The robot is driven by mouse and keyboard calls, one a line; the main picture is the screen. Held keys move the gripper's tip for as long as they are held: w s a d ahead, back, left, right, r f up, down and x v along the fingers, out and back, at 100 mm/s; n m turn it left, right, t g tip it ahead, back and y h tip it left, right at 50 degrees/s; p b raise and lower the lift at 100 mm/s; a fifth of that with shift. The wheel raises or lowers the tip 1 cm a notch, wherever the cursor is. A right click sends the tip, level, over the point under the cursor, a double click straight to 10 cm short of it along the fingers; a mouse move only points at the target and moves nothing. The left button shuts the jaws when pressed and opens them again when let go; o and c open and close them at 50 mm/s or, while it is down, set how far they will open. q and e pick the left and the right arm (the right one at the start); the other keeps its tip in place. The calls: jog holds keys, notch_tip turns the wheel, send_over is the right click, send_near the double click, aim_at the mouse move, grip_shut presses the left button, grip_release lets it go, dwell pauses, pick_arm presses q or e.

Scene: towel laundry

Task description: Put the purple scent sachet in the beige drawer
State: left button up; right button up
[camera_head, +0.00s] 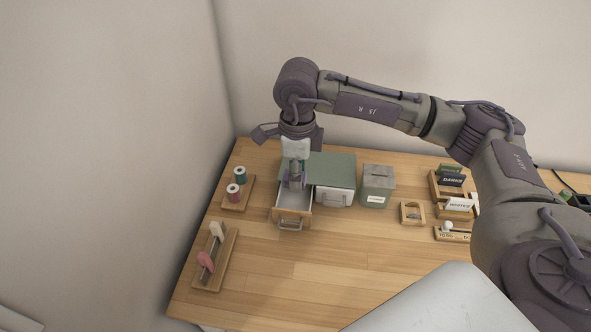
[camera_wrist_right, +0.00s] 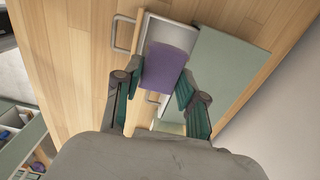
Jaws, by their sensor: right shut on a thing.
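The purple sachet (camera_wrist_right: 162,68) is between the two fingers of my right gripper (camera_wrist_right: 158,92) in the wrist view. The gripper is shut on it. The beige drawer (camera_head: 291,218) is pulled open from the green-topped cabinet (camera_head: 335,168). Its light interior (camera_wrist_right: 172,32) shows past the sachet in the wrist view. In the head view my right gripper (camera_head: 294,184) points down over the open drawer. The sachet is mostly hidden there, and I cannot tell its exact height above the drawer floor. My left gripper is not in view.
A closed white drawer (camera_head: 334,197) sits right of the open one. A grey-green box (camera_head: 377,186) stands further right. Thread spools on a board (camera_head: 238,196) and a rack with pink and cream pieces (camera_head: 214,258) lie left. The table front (camera_head: 330,262) is clear.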

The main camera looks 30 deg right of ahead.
jog(key=shift+w, duration=0.3)
jog(key=shift+f, duration=0.15)
jog(key=shift+s+f+b, duration=0.3)
jog(key=shift+s+b, duration=0.05)
jog(key=shift+d+f, duration=0.1)
jog(key=shift+f, duration=0.2)
jog(key=shift+w+f+b, duration=0.1)
jog(key=shift+f+b, duration=0.5)
jog(key=shift+f, duration=0.3)
jog(key=shift+f+b, duration=0.35)
jog(key=shift+f, duration=0.45)
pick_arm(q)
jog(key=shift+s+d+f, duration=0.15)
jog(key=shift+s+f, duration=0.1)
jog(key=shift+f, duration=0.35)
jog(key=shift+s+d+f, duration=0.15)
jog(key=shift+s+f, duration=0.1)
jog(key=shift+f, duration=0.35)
